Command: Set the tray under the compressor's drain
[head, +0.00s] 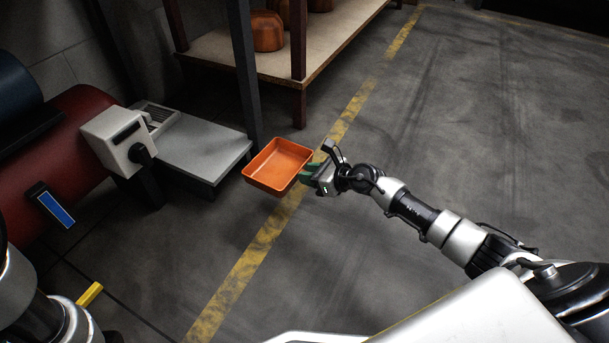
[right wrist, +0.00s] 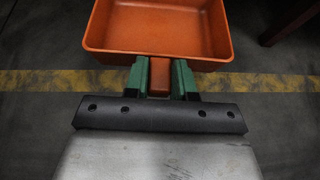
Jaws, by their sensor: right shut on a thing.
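The orange tray (head: 279,164) is held level above the floor, left of my right gripper (head: 310,173). In the right wrist view the green fingers of that gripper (right wrist: 160,78) are shut on the tab at the near side of the tray (right wrist: 158,55). The tray looks empty. A red tank (head: 62,150), likely the compressor, lies at the left. I cannot make out its drain. A small yellow piece (head: 90,294) shows at the lower left; what it belongs to is unclear. My left arm enters at the lower left, and its gripper is not visible.
A grey platform (head: 190,147) and a white box with a black knob (head: 117,140) stand beside the tank. A wooden shelf (head: 270,62) with copper-coloured forms stands behind on dark posts. A yellow line (head: 240,270) crosses the floor. Open floor lies to the right.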

